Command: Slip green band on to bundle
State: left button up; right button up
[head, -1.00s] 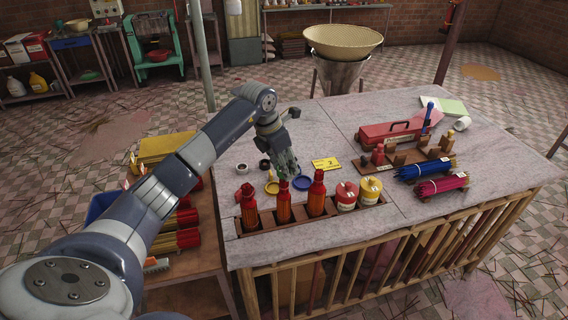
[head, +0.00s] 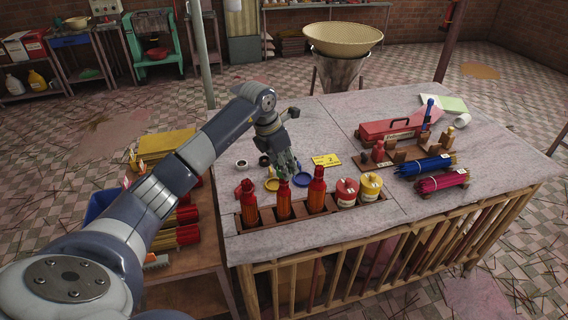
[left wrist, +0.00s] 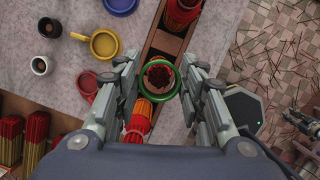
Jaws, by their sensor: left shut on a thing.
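My left gripper (left wrist: 158,82) is shut on the green band (left wrist: 178,93), a ring held between its fingertips. The dark red tips of a bundle (left wrist: 158,74) show inside the ring in the left wrist view; I cannot tell how far the band sits around it. In the head view my left gripper (head: 285,174) is just above the middle upright bundle (head: 284,204) in the wooden rack (head: 267,227). Other red-orange bundles stand left (head: 249,207) and right (head: 317,194) of it. A small mechanical part at the right wrist-view edge may be my right gripper (left wrist: 303,120).
A red toolbox (head: 389,129) and blue (head: 424,166) and magenta (head: 442,181) bundles are farther right.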

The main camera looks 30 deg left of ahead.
pick_arm(q)
jog(key=shift+f+b, duration=0.55)
jog(key=shift+f, duration=0.25)
jog(key=shift+f+b, duration=0.3)
jog(key=shift+f, duration=0.1)
jog(key=o, duration=0.9)
jog(key=shift+r, duration=0.1)
jog(key=shift+r+p, duration=0.55)
jog(key=shift+r, duration=0.15)
jog(key=shift+r+p, duration=1.7)
jog(key=shift+r, duration=1.05)
